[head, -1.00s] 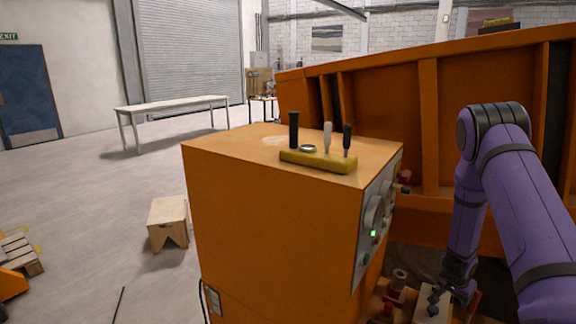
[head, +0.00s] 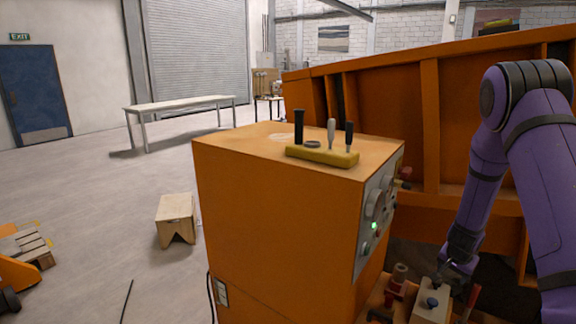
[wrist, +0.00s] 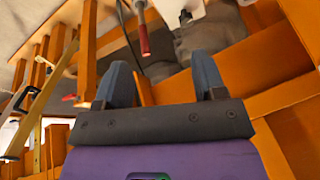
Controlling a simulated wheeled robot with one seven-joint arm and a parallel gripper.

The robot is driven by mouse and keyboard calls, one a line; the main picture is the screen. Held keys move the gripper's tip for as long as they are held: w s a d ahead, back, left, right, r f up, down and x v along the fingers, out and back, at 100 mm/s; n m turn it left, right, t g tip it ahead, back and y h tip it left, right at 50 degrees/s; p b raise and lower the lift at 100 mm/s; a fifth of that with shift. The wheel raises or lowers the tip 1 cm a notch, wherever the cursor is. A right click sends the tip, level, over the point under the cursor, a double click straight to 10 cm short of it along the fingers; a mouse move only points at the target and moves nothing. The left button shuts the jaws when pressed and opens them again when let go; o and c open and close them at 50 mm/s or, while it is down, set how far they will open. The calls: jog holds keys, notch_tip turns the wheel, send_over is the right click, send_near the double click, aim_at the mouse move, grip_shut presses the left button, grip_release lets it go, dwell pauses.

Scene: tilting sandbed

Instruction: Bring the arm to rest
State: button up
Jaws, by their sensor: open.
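My purple arm (head: 545,175) is bent at the right of the head view and hangs down in front of the tilted orange sandbed (head: 455,150). My gripper (head: 443,280) points down, just above a pale box with a blue knob (head: 432,302). In the wrist view my gripper (wrist: 164,75) shows two dark blue fingers spread apart with nothing between them. A red-handled lever (wrist: 143,38) lies beyond the fingers there. Whether the fingertips touch anything cannot be told.
An orange cabinet (head: 280,220) with a lit green lamp stands left of my arm. A yellow holder (head: 322,156) with upright tools sits on top. A red fitting (head: 398,280) stands close to my gripper. A wooden stool (head: 176,215) is on open floor at left.

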jog(key=s+a+r+n+t+y, duration=0.1)
jog(key=s+a+r+n, duration=0.15)
jog(key=a+r, duration=0.45)
jog(key=s+a+r+n+y, duration=0.1)
jog(key=s+a+r, duration=0.2)
jog(key=r, duration=0.8)
jog(key=s+a+r+n+t+y, duration=0.15)
jog(key=a+r, duration=0.35)
jog(key=r, duration=0.5)
jog(key=s+a+r+n, duration=0.2)
jog(key=s+r, duration=0.1)
jog(key=s, duration=0.6)
jog(key=s+a+r+n, duration=0.2)
jog(key=s+a+r, duration=0.1)
jog(key=s, duration=0.6)
jog(key=s+a+r+n, duration=0.1)
jog(key=s+a+r, duration=0.1)
jog(key=s+r, duration=0.3)
jog(key=s+h, duration=0.1)
jog(key=s, duration=0.3)
jog(key=shift+s+a+r+n, duration=0.2)
jog(key=shift+r+n, duration=0.05)
jog(key=shift+n, duration=0.15)
jog(key=shift+g, duration=0.25)
